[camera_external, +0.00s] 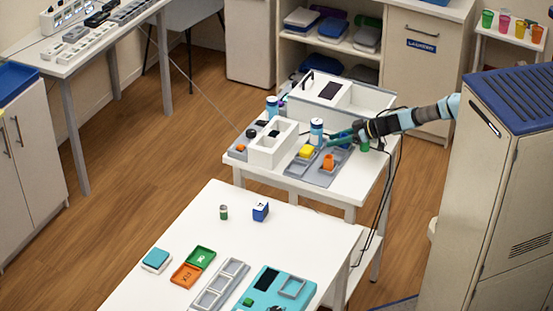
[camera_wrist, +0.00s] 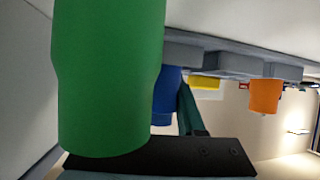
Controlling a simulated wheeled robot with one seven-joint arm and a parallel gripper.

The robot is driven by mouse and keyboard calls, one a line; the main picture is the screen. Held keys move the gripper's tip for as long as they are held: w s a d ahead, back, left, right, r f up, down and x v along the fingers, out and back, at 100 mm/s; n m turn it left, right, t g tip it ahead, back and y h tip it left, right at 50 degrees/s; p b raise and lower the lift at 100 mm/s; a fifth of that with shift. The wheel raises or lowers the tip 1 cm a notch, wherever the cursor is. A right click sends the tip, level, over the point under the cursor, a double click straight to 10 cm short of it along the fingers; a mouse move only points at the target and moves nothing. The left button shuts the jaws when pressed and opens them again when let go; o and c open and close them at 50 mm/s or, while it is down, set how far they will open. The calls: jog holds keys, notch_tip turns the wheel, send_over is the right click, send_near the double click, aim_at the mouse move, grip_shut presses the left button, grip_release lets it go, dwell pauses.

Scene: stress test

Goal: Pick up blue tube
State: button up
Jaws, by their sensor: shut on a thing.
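The blue tube (camera_wrist: 165,98) shows in the wrist view, partly hidden behind a large green tube (camera_wrist: 110,80). A dark teal finger of my gripper (camera_external: 340,138) lies right against its side; the other finger is hidden by the green tube. My gripper is shut on the blue tube. In the external view my gripper reaches in from the right, low over the grey tray (camera_external: 322,178) on the rear table. I cannot make out the blue tube between the fingers there. The green tube (camera_external: 365,146) stands beside my gripper, close to the wrist.
A blue-and-white bottle (camera_external: 316,132) is just past my fingertips. A white box (camera_external: 272,143) stands to the left, and a larger white bin (camera_external: 340,98) behind. Dark cables hang at the table's right edge.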

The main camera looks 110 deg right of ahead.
grip_shut()
